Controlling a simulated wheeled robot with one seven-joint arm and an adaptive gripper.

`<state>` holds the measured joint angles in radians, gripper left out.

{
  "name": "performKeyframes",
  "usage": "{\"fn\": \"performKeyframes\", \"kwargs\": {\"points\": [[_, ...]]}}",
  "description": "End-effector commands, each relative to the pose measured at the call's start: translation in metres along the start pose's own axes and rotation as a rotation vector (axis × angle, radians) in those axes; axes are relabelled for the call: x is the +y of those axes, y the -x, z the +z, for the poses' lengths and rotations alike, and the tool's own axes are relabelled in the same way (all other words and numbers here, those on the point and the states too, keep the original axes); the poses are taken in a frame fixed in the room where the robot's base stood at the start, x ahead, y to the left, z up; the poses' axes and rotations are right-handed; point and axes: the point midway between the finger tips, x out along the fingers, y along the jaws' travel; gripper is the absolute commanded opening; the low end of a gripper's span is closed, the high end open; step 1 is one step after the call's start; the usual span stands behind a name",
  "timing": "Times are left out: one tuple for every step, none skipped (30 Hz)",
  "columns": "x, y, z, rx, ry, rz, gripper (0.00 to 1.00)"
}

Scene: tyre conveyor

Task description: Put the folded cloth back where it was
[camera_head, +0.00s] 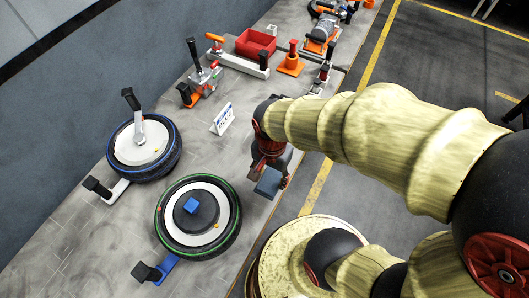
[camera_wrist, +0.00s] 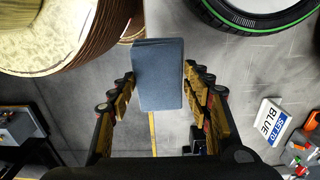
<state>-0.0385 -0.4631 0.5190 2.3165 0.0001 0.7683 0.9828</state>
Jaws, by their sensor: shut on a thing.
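The folded cloth (camera_wrist: 158,80) is a blue-grey, layered block. In the wrist view it sits between the two fingers of my gripper (camera_wrist: 159,74), which is shut on it. In the head view the cloth (camera_head: 268,183) hangs at the end of my gripper (camera_head: 271,172), over the right edge of the grey table (camera_head: 75,225). It is right of the tyre with the green ring (camera_head: 236,228). The exact gap between cloth and table cannot be told.
A blue-ringed tyre (camera_head: 172,160) with an upright black-handled tool (camera_head: 133,105) lies behind. A small sign (camera_head: 221,119) stands mid-table. Tools and a red bin (camera_head: 256,43) crowd the far end.

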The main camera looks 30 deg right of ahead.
Motion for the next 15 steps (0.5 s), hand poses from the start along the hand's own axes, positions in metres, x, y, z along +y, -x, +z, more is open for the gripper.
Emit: {"fn": "performKeyframes", "kwargs": {"points": [[0.003,-0.002,0.002,0.0,0.0,0.0,0.19],[0.003,-0.003,0.002,0.0,0.001,0.0,0.19],[0.001,-0.004,0.0,-0.001,0.001,0.001,0.19],[-0.001,-0.006,-0.002,-0.001,0.001,0.001,0.19],[-0.004,-0.008,-0.005,-0.001,0.001,0.002,0.19],[-0.009,-0.012,-0.009,-0.001,0.001,0.002,0.19],[-0.014,-0.015,-0.013,-0.002,0.001,0.002,0.19],[-0.019,-0.018,-0.017,-0.002,0.001,0.003,0.19],[-0.025,-0.022,-0.022,-0.002,0.001,0.003,0.19],[-0.03,-0.025,-0.026,-0.002,0.001,0.003,0.19],[-0.035,-0.028,-0.03,-0.002,0.001,0.003,0.19],[-0.042,-0.031,-0.036,-0.002,0.001,0.002,0.19],[-0.046,-0.035,-0.04,-0.002,0.001,0.003,0.19],[-0.051,-0.037,-0.044,-0.002,0.001,0.002,0.19],[-0.058,-0.041,-0.049,-0.002,0.001,0.003,0.19]]}}
